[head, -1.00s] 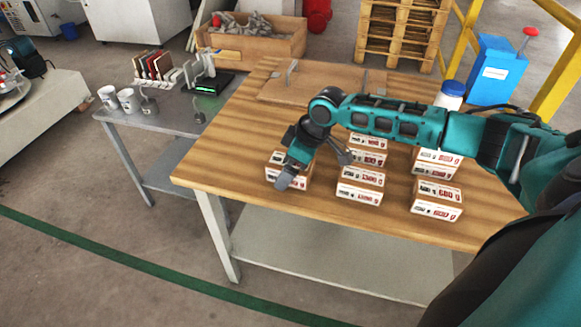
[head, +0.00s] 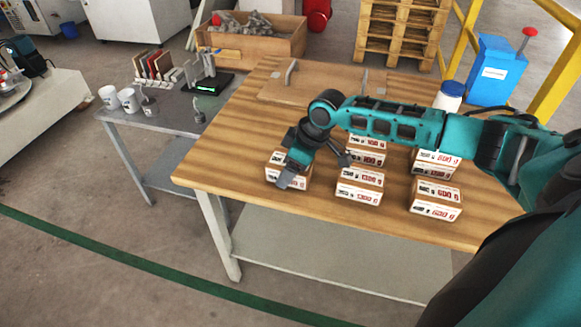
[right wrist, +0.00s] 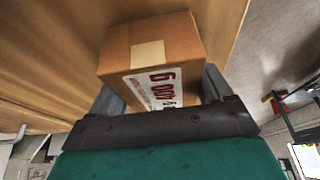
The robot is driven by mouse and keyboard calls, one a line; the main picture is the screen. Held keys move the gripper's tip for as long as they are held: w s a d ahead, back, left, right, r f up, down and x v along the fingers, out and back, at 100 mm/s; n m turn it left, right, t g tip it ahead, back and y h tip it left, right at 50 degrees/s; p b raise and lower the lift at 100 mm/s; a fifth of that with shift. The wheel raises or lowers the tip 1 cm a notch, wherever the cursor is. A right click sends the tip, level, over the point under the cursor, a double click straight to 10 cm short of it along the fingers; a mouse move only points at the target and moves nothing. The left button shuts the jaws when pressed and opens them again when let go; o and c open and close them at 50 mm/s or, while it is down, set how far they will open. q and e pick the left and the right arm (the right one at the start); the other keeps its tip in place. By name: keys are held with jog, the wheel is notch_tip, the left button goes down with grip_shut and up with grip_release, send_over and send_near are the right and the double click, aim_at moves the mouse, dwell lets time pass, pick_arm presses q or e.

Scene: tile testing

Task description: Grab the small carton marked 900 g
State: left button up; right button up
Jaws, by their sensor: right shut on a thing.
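A small brown carton with a white, red-printed label (head: 273,173) stands at the left front of the wooden table. My right gripper (head: 291,168) reaches down over it and is shut on it. In the right wrist view the carton (right wrist: 150,38) sits between the two fingers of the gripper (right wrist: 162,85). Its label is upside down there, with large red figures ending in 00 g; the first digit is hard to read. The carton appears still on the table. My left gripper is not in view.
Several similar cartons stand to the right, including one at front centre (head: 358,185) and one at front right (head: 436,200). A wooden board with a handle (head: 318,84) lies behind. A white jar with a blue lid (head: 449,96) stands at the back right. The table's left part is clear.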

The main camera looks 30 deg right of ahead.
jog(key=c, duration=0.6)
jog(key=shift+w, duration=0.1)
jog(key=shift+c, duration=0.5)
